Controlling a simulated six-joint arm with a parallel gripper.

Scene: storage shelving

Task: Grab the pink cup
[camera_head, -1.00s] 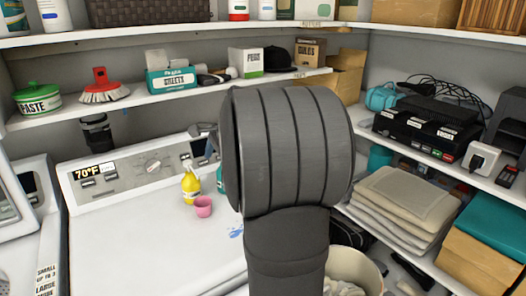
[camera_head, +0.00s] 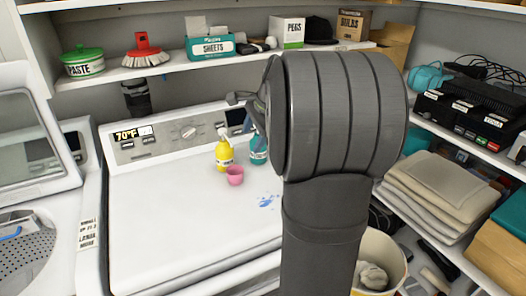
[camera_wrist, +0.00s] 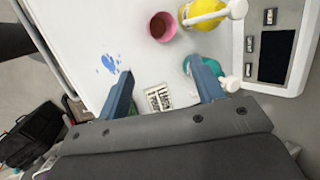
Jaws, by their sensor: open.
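The pink cup (camera_head: 235,176) stands on the white top of the washing machine (camera_head: 165,220), just in front of a yellow bottle (camera_head: 224,153). In the wrist view the cup (camera_wrist: 162,27) is seen from above, with its open mouth showing, beside the yellow bottle (camera_wrist: 208,12). My gripper (camera_wrist: 165,80) is open and empty, its two blue-grey fingers apart. The cup lies beyond the fingertips in that view, not between them. In the head view my dark arm hides most of the gripper.
A teal bottle (camera_head: 258,151) stands right of the yellow one, close to the cup. Blue spots (camera_head: 268,200) mark the machine top. A shelf (camera_head: 180,68) with boxes runs above the back panel. The front of the machine top is clear.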

